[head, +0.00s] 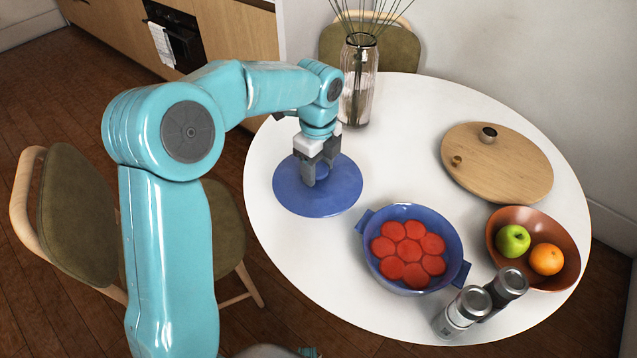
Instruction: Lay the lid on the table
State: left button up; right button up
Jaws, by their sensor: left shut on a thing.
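The blue round lid (335,198) is at the left part of the white table (400,325), low over or on its top; I cannot tell if it touches. My left gripper (320,174) points down at the lid's middle and is shut on its knob, which the fingers mostly hide. A blue pot (365,247) with two side handles stands uncovered to the right of the lid, with several red round pieces inside. My right gripper is not in view.
A glass vase (358,85) with stems stands behind the gripper. A round wooden board (515,175), a brown bowl (568,270) with fruit and two metal-topped shakers (455,318) are to the right. Chairs surround the table. The table's middle is clear.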

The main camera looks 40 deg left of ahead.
aim_at(318, 182)
pick_arm(q)
jog(key=shift+f+b, duration=0.35)
jog(key=shift+f, duration=1.95)
jog(key=shift+f, duration=0.25)
jog(key=o, duration=1.3)
notch_tip(318, 182, up, 12)
jog(key=shift+f+p, duration=0.25)
jog(key=shift+p, duration=0.8)
jog(key=shift+r, duration=0.5)
